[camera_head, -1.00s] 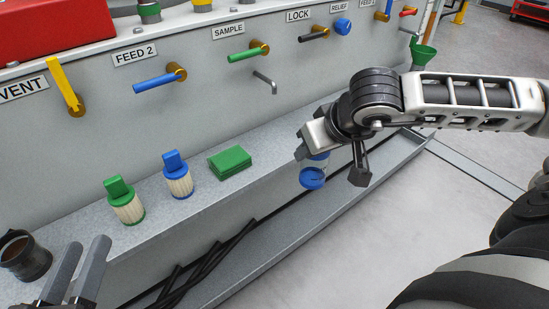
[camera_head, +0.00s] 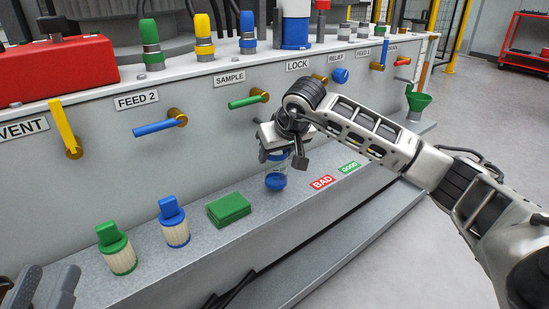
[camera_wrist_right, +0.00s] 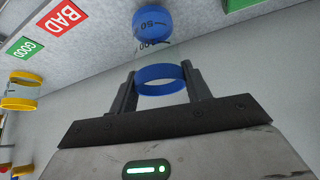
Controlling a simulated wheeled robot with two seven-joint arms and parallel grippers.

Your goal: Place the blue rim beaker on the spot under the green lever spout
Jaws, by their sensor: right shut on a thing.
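The blue rim beaker (camera_head: 276,180) is clear with blue at its rim and base. My right gripper (camera_head: 280,150) is shut on it near the rim; the right wrist view shows the blue rim (camera_wrist_right: 162,78) between the fingers. The beaker looks upright over the grey ledge; whether it touches it I cannot tell. The green lever (camera_head: 248,101) is on the panel under the SAMPLE label, just up and left of my right gripper. My left gripper (camera_head: 45,287) is open and empty at the lower left.
On the ledge (camera_head: 180,262) stand a green-capped filter (camera_head: 115,248), a blue-capped filter (camera_head: 173,222) and a green block (camera_head: 229,209), left of the beaker. BAD (camera_head: 322,183) and GOOD (camera_head: 349,167) labels lie to its right. A blue lever (camera_head: 160,127) sticks out at left.

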